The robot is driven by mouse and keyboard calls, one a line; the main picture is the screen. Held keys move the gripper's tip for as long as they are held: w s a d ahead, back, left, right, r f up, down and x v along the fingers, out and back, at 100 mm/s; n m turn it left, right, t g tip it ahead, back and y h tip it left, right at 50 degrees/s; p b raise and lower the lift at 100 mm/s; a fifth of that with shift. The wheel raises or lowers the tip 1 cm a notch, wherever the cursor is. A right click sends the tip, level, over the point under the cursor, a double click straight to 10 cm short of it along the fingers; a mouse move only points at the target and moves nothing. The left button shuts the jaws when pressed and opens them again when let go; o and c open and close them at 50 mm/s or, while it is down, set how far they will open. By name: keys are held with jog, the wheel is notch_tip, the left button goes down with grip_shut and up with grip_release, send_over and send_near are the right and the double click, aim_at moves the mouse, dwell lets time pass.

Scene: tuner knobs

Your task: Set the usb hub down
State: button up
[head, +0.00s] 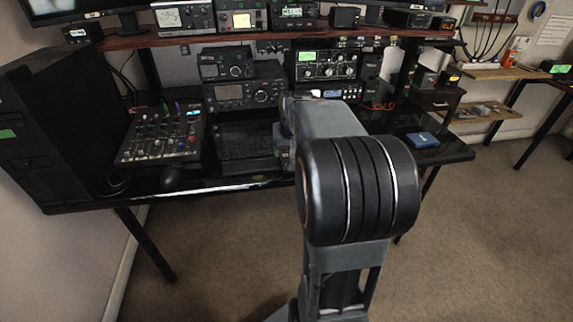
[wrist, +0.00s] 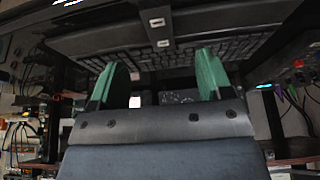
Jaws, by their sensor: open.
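My gripper (wrist: 161,65) shows in the wrist view with two green fingers spread wide apart. The space between them is empty. Beyond the fingertips, at the top middle of the wrist view, is a narrow dark grey bar with two light ports, which looks like the usb hub (wrist: 158,32). It lies across a dark keyboard (wrist: 115,58), apart from both fingers. In the head view my arm covers the gripper, and I cannot make out the hub there.
The black desk (head: 455,152) holds a mixer (head: 162,135) at left, a radio (head: 242,93) at the back and a small blue box (head: 423,140) at right. A dark shelf (head: 200,40) carries more equipment above. The desk around the blue box is fairly clear.

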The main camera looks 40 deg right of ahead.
aim_at(271, 174)
jog(key=shift+b+x, duration=0.95)
jog(key=shift+x, duration=3.75)
jog(key=shift+d+r, duration=0.1)
jog(key=c, duration=1.1)
